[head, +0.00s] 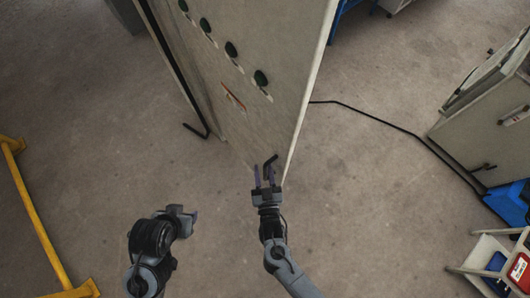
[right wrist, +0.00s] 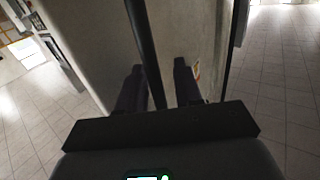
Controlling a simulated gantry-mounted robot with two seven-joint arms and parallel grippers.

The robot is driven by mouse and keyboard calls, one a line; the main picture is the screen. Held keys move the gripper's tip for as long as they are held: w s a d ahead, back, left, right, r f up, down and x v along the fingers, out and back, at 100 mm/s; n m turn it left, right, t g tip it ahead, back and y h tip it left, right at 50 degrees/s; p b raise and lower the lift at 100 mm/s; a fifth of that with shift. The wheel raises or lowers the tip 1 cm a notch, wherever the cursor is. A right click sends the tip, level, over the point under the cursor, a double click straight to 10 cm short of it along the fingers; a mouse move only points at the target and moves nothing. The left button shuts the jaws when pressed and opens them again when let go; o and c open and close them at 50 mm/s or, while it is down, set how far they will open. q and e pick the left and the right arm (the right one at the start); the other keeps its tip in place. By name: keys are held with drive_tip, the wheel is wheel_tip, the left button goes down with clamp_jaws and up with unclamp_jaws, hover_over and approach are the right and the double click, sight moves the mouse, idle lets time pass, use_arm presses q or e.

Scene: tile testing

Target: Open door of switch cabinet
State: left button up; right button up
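The switch cabinet (head: 285,55) is a tall beige cabinet at the top middle of the head view. Its front carries a row of dark green knobs and a small red-marked label. A black handle (head: 270,163) sticks out near the panel's right edge. My right gripper (head: 265,182) is at this handle with its fingers apart. In the right wrist view a dark bar (right wrist: 145,45), seemingly the handle, passes between the two fingers (right wrist: 158,88). A gap shows between it and the right finger. My left gripper (head: 181,218) is away from the cabinet, lower left; its finger opening is unclear.
A yellow rail (head: 38,225) stands at the left. Another cabinet (head: 490,115) stands at the right, with a small cart (head: 490,262) below it. A black cable (head: 375,118) runs across the floor. The floor around my arms is clear.

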drive_tip(key=shift+r, duration=0.1)
drive_tip(key=shift+s+d, duration=0.1)
drive_tip(key=shift+s, duration=0.25)
drive_tip(key=s+p, duration=0.1)
drive_tip(key=s, duration=0.9)
drive_tip(key=shift+d+p, duration=0.2)
drive_tip(key=shift+p, duration=0.1)
